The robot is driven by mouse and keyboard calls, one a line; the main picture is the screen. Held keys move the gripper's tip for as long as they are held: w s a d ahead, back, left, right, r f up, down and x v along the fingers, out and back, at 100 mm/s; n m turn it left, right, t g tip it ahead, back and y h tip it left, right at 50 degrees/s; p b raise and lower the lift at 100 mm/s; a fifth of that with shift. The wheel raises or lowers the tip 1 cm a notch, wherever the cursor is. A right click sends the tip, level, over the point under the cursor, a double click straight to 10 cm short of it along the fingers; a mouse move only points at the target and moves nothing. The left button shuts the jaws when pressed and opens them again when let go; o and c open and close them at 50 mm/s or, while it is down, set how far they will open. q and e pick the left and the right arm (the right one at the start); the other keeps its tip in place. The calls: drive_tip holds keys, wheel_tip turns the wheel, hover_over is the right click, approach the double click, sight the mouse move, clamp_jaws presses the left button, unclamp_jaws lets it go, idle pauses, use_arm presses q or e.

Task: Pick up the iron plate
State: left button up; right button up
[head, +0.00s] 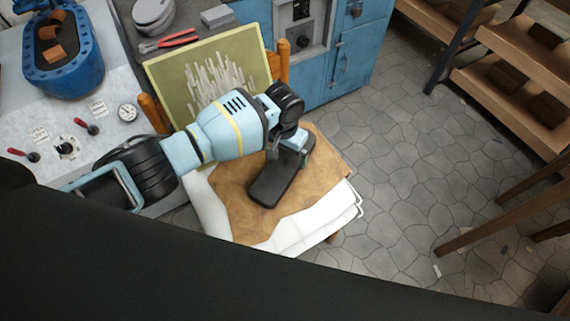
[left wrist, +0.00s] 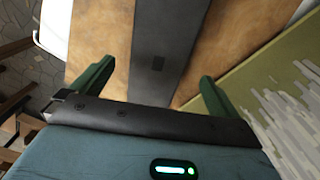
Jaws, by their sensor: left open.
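The iron plate (head: 272,190) is a flat dark slab with rounded corners. It lies on a tan leather sheet (head: 232,205) on a chair seat. In the left wrist view the plate (left wrist: 168,45) is a dark strip running away between the fingers, with a small square mark on it. My left gripper (head: 290,145) is over the plate's far end in the head view. In the left wrist view its green fingers (left wrist: 156,76) are open, one on each side of the plate. I cannot tell whether they touch it. My right gripper is not in view.
White sheets (head: 285,245) lie under the leather. A green-yellow board (head: 165,75) stands at the chair's back. A bench with a blue tub (head: 75,75) is at left, a blue cabinet (head: 355,60) behind. Wooden shelves (head: 520,90) stand at right; the stone floor (head: 410,180) between is clear.

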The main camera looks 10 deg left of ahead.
sight(285, 163)
use_arm(q)
wheel_tip(285, 163, down, 5)
drive_tip(key=shift+w+d+f+b, duration=0.1)
drive_tip(key=shift+b, duration=0.65)
drive_tip(key=c, duration=2)
drive_tip(key=shift+w+r, duration=0.15)
drive_tip(key=shift+r, duration=0.1)
drive_tip(key=shift+c, duration=0.2)
